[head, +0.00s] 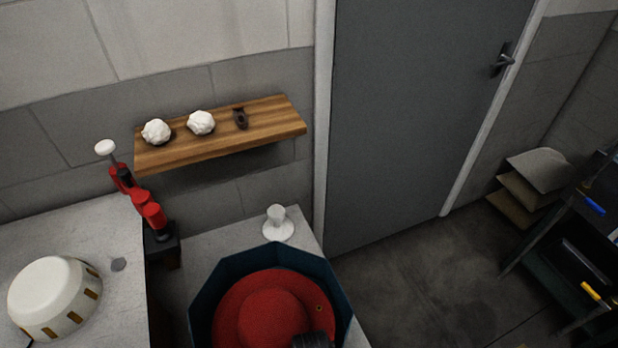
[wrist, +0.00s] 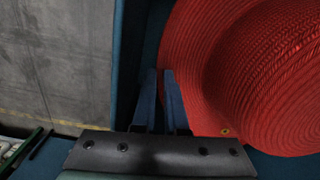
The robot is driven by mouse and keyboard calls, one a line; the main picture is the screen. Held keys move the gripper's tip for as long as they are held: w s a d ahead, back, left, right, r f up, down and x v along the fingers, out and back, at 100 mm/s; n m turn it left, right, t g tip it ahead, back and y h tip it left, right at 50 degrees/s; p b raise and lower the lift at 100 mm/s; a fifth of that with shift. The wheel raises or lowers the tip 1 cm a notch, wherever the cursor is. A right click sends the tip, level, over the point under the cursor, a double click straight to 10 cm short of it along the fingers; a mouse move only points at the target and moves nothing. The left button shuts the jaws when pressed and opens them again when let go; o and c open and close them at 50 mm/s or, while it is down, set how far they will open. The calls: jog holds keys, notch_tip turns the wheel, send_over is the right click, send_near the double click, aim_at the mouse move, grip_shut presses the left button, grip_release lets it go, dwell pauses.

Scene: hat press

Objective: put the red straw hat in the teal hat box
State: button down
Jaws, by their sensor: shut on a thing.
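The red straw hat (head: 258,312) is crown up inside the open teal hat box (head: 270,256), with the box walls showing around its back and sides. In the head view my gripper (head: 312,338) is at the hat's front right, over the brim. The box wall (wrist: 126,60) runs just left of the fingers. Whether the hat rests on the box floor is hidden.
A white hat-like form (head: 52,290) sits on the left counter (head: 110,235), near a red and black press (head: 140,200). A white stand (head: 278,224) is behind the box. A wooden shelf (head: 220,138) is on the wall. Open floor (head: 420,280) lies to the right.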

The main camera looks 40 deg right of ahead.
dwell(0.3)
jog(key=c, duration=0.9)
grip_release()
jog(key=shift+r, duration=0.1)
notch_tip(320, 180, up, 13)
jog(key=shift+d+f+p, duration=0.1)
jog(key=shift+p, duration=0.9)
